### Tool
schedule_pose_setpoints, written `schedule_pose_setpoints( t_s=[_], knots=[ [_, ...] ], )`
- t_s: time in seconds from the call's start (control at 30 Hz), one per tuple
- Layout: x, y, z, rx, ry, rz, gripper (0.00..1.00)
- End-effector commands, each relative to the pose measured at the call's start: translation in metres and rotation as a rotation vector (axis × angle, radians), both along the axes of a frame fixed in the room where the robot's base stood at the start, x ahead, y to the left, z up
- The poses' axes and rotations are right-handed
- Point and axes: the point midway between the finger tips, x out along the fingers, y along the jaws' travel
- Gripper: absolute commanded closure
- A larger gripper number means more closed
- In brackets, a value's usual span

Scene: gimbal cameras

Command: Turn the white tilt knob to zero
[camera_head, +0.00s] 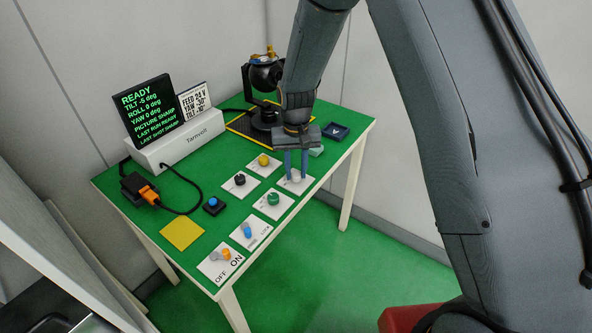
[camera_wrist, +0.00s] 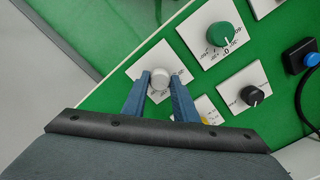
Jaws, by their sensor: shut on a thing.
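The white tilt knob (camera_wrist: 160,78) sits on a white plate (camera_wrist: 137,71) near the table's right edge. My gripper (camera_wrist: 160,85) is around it, its two blue fingers on either side of the knob, shut on it. In the head view the gripper (camera_head: 295,165) points down at the white knob (camera_head: 296,178). The dark display (camera_head: 148,112) reads READY, TILT -5 deg, ROLL 0 deg, YAW 0 deg, PICTURE SHARP. The knob's pointer and most of its scale are too small or hidden to read.
Close by are a green knob (camera_head: 273,199), a black knob (camera_head: 240,180) and a yellow knob (camera_head: 264,161). A gimbal camera (camera_head: 264,76) stands behind.

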Motion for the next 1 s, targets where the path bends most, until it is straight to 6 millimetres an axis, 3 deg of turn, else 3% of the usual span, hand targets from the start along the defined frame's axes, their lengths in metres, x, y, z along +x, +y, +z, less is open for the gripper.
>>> schedule_pose_setpoints(
  t_s=[0.3, 0.87, 0.9, 1.0],
  knots=[
    [0.0005, 0.0006, 0.0009, 0.001, -0.001, -0.123, 0.96],
    [0.0007, 0.0007, 0.0010, 0.001, -0.002, -0.148, 0.96],
    [0.0007, 0.0007, 0.0010, 0.001, -0.002, -0.148, 0.67],
    [0.0005, 0.0006, 0.0008, 0.001, -0.001, -0.148, 0.55]
  ],
)
